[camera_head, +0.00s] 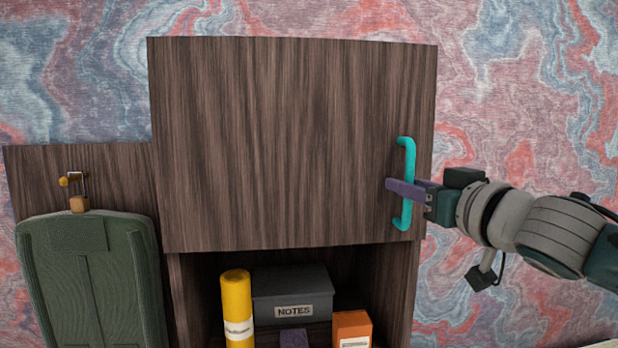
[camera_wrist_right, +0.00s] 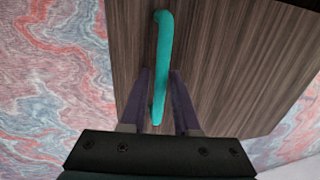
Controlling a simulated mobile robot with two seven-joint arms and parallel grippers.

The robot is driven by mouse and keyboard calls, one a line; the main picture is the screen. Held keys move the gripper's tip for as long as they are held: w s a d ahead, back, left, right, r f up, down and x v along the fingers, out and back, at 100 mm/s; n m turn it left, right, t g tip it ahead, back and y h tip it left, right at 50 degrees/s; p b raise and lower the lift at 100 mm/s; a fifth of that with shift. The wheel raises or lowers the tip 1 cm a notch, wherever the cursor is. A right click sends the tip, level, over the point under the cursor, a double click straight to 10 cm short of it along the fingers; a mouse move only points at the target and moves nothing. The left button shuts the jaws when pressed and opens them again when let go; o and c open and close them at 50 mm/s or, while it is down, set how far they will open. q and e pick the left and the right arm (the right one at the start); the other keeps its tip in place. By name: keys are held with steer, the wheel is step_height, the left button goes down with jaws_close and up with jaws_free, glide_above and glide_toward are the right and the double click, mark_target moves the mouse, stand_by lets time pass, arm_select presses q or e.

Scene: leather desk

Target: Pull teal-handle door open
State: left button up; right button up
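The wooden door (camera_head: 280,140) covers the upper part of the cabinet and looks shut. Its teal handle (camera_head: 407,150) is a vertical bar near the right edge. My right gripper (camera_head: 395,187) reaches in from the right at the handle's lower half, hiding part of it. In the right wrist view, the handle (camera_wrist_right: 164,45) runs between the two purple fingers. The fingers stand apart, one on each side, with gaps visible beside the bar. My left gripper is not in view.
Below the door, an open compartment holds a yellow cylinder (camera_head: 237,305), a dark NOTES box (camera_head: 290,285), an orange box (camera_head: 352,325) and a small purple item (camera_head: 293,338). A green padded object (camera_head: 90,275) stands at left. Patterned wall (camera_head: 520,90) lies behind.

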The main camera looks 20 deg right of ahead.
steer(key=shift+c, duration=0.2)
jaws_close()
stand_by(1.3)
